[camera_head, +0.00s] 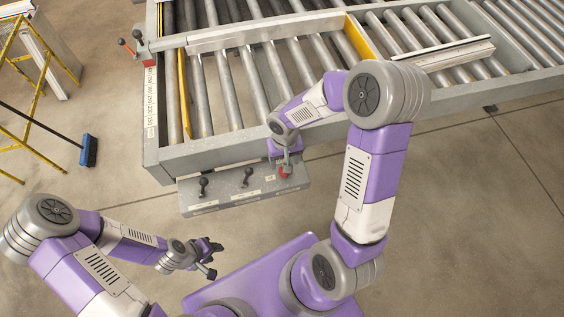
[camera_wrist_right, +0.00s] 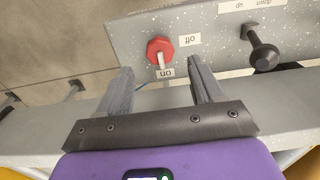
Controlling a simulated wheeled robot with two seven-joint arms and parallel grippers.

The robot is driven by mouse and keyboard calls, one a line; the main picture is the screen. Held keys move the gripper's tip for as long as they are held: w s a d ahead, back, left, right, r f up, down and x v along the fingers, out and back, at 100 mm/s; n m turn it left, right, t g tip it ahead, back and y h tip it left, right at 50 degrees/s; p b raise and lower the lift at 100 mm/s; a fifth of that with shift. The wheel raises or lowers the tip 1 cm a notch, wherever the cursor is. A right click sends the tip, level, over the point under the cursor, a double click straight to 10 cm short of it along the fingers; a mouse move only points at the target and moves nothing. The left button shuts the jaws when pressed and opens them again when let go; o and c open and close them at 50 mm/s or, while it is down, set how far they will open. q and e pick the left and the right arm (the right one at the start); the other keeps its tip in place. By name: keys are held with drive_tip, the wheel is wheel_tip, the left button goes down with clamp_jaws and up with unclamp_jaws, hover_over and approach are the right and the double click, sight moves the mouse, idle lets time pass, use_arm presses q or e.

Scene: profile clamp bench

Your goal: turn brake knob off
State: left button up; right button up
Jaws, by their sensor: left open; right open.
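The brake knob (camera_wrist_right: 159,46) is red with a white pointer, on a grey speckled panel (camera_wrist_right: 205,22). In the right wrist view its pointer is directed at the "on" label (camera_wrist_right: 166,73); the "off" label (camera_wrist_right: 190,40) is to its right. My right gripper (camera_wrist_right: 160,72) is open, its fingers spread on either side of the knob's line and short of it in the picture; I see no contact. In the head view the knob (camera_head: 284,172) is partly hidden by my right gripper (camera_head: 286,160). My left gripper (camera_head: 214,258) is open and empty, away from the panel.
A black lever (camera_wrist_right: 264,55) with an up/down label stands beside the knob. The head view shows two black levers (camera_head: 203,186) (camera_head: 246,177) left of the knob. The roller conveyor (camera_head: 225,95) is behind the panel. Clear floor lies in front.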

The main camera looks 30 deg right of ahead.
wheel_tip(320, 180, down, 5)
drive_tip(key=shift+r, duration=0.1)
drive_tip(key=shift+c, duration=0.2)
drive_tip(key=c, duration=1)
